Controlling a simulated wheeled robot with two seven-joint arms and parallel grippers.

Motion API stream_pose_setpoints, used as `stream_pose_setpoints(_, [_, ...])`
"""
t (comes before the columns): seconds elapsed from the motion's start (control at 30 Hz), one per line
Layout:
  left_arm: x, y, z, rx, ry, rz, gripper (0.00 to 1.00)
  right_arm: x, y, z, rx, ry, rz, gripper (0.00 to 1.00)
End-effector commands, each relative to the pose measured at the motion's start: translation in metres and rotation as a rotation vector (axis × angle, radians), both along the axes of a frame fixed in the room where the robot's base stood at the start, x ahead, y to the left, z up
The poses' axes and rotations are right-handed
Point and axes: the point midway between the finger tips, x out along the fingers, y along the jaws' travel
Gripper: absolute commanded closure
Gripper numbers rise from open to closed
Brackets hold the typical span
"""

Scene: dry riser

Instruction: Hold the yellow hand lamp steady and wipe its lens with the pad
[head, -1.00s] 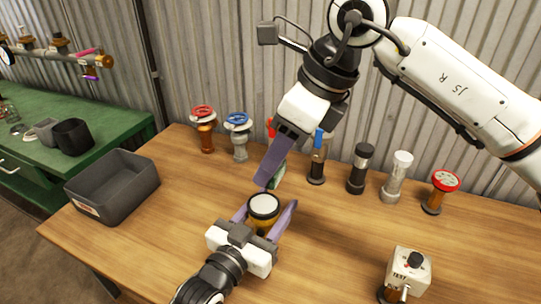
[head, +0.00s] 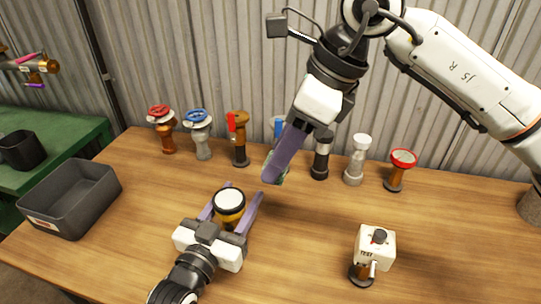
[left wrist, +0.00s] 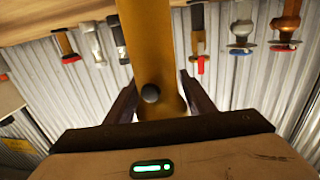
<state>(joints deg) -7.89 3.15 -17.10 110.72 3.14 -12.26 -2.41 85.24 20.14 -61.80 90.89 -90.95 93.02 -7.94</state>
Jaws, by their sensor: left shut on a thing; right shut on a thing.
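The yellow hand lamp (head: 230,213) stands out from my left gripper (head: 244,190), whose jaws are shut on its body. Its round pale lens (head: 229,199) faces up, with a black rim. In the left wrist view its ochre body (left wrist: 150,45), with a dark round knob, passes between the fingers. My right gripper (head: 272,176) is shut and points down, to the right of the lens and a little behind it, apart from it. A greenish edge of the pad (head: 282,179) shows at its fingertips. The fingers hide most of the pad.
Several valves and fittings stand along the back of the wooden table (head: 310,240), some behind my right gripper. A grey bin (head: 108,187) is at the left and a white test box (head: 376,247) at the front right. The table between lamp and test box is clear.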

Motion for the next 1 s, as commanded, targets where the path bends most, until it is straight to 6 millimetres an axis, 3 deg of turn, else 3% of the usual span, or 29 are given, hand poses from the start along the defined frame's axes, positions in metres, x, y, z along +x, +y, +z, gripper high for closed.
stream_pose_setpoints(0.17, [0.0,0.0,0.0,0.0,-0.001,0.0,0.82,0.0,0.0,0.0,0.0,0.0,0.0,0.77])
stream_pose_setpoints(0.2, [0.0,0.0,0.0,0.0,-0.001,0.0,0.46,0.0,0.0,0.0,0.0,0.0,0.0,0.77])
stream_pose_setpoints(0.3, [0.0,0.0,0.0,0.0,-0.001,0.0,0.29,0.0,0.0,0.0,0.0,0.0,0.0,0.77])
stream_pose_setpoints(0.67, [-0.004,0.002,0.0,0.0,0.0,0.0,0.29,0.0,0.0,0.0,0.0,0.0,0.0,0.77])
stream_pose_setpoints(0.77, [-0.015,0.005,-0.001,0.002,0.002,0.0,0.29,0.0,0.0,0.0,0.0,0.0,0.0,0.77])
stream_pose_setpoints(1.0, [-0.064,0.021,-0.001,0.001,0.003,0.0,0.29,0.0,0.0,0.0,0.0,0.0,0.0,0.77])
